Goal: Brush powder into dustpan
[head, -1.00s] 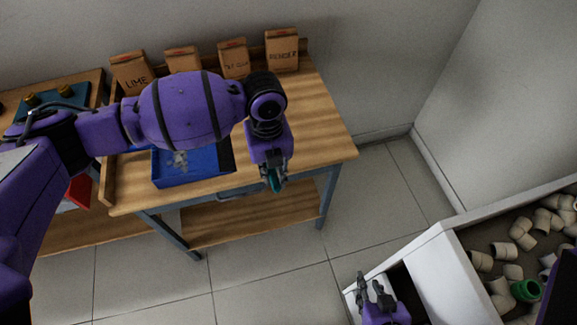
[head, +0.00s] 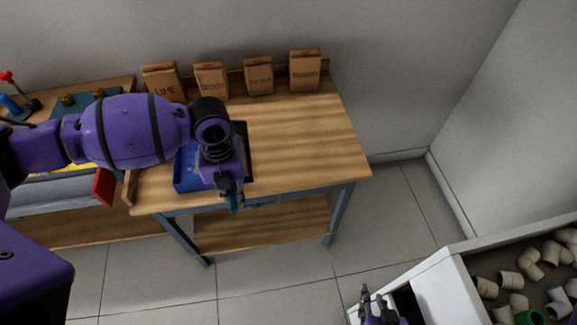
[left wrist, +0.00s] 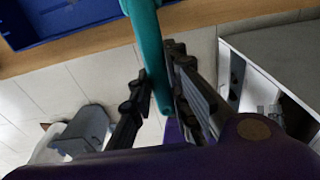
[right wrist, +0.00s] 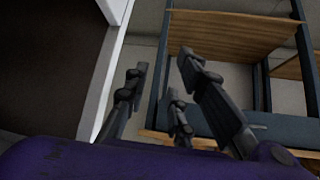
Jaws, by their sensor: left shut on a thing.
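A teal handle (head: 234,203), apparently the brush's, is in my left gripper (head: 230,187), which is shut on it at the front edge of the wooden workbench. The handle (left wrist: 150,45) also shows between the left fingers (left wrist: 158,78) in the left wrist view; bristles are not visible. A blue tray-like pan (head: 190,178), perhaps the dustpan, lies on the bench just left of that gripper, partly hidden by my left arm. Its corner (left wrist: 70,18) shows in the left wrist view. Powder is hidden or too small to tell. My right gripper (head: 372,298) is open and empty; its fingers (right wrist: 162,65) are apart.
Several paper bags (head: 258,76) stand along the back of the workbench (head: 300,140). The bench's right half is clear. A red object (head: 104,186) is at its left. A white-walled bin (head: 440,285) with pipe fittings (head: 530,265) stands at lower right.

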